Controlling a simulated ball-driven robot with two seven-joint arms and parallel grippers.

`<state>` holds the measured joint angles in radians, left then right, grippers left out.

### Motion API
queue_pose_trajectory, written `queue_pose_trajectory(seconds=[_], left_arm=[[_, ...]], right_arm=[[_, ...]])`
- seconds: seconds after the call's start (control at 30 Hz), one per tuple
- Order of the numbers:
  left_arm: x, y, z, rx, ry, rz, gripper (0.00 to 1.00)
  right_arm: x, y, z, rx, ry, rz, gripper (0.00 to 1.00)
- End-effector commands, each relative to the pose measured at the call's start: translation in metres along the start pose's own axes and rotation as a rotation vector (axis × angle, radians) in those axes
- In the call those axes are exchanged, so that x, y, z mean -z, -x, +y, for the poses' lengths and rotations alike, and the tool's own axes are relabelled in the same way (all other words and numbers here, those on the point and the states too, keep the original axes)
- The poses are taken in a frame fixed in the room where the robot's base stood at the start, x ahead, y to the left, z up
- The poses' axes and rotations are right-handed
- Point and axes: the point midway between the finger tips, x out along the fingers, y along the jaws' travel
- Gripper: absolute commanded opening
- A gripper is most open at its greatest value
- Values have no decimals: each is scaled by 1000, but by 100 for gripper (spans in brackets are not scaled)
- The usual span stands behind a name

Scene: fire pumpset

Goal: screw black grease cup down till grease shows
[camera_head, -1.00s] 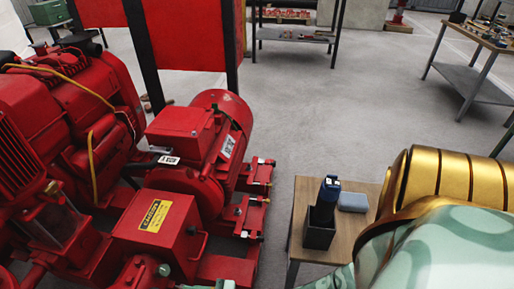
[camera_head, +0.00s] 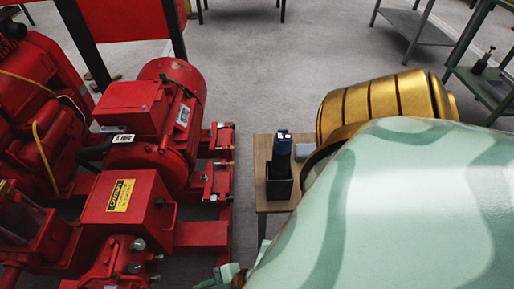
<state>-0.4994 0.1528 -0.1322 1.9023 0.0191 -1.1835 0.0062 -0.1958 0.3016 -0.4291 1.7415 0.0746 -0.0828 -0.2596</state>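The red pumpset stands at the left, with a motor (camera_head: 170,105), a box with a yellow caution label (camera_head: 122,193) and a red pump housing (camera_head: 112,262) at the lower edge. Small dark and greyish fittings (camera_head: 138,244) sit on the housing; I cannot tell whether one is the black grease cup, and no grease can be made out. My pale green and gold arm fills the lower right. A small pale green part shows at the bottom edge, but no fingertips can be made out. Neither gripper can be seen.
A small wooden table (camera_head: 263,148) right of the pumpset holds a black box (camera_head: 279,190) with a dark blue object (camera_head: 282,150) upright in it, and a grey-blue block (camera_head: 303,151). Shelves stand at the upper right. Grey floor (camera_head: 270,70) is clear behind the table.

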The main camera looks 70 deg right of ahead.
Motion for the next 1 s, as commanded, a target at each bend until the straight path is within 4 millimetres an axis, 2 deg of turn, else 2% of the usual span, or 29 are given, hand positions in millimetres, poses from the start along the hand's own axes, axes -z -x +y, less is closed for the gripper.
queue_pose_trajectory(seconds=[0.27,0.7,0.83,1.0], left_arm=[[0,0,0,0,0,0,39],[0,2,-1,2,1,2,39],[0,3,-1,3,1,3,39],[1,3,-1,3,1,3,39]], right_arm=[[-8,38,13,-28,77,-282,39],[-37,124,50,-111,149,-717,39],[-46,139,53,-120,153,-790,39],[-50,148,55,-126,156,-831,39]])
